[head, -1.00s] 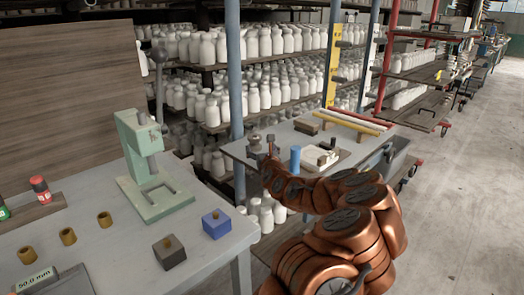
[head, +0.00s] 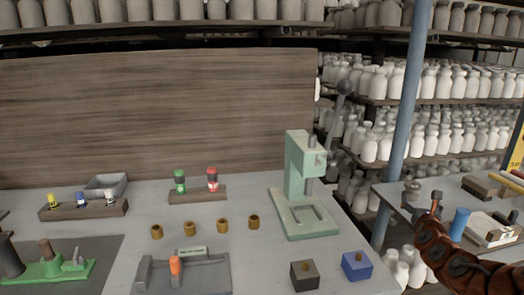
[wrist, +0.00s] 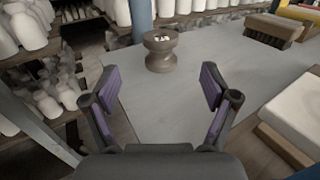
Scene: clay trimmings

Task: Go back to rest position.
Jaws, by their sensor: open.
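My gripper (wrist: 157,88) is open in the wrist view, with its two dark, purple-padded fingers spread and nothing between them. It is over the grey side table (wrist: 190,95). A grey-brown spool-shaped piece (wrist: 161,52) stands upright beyond the fingertips, apart from them. In the head view, my copper arm reaches in from the lower right, and the gripper (head: 436,204) shows small at its end over the side table (head: 392,192).
A blue cylinder (head: 459,225) stands near my arm. A blue post (head: 408,110) and bottle shelves stand behind.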

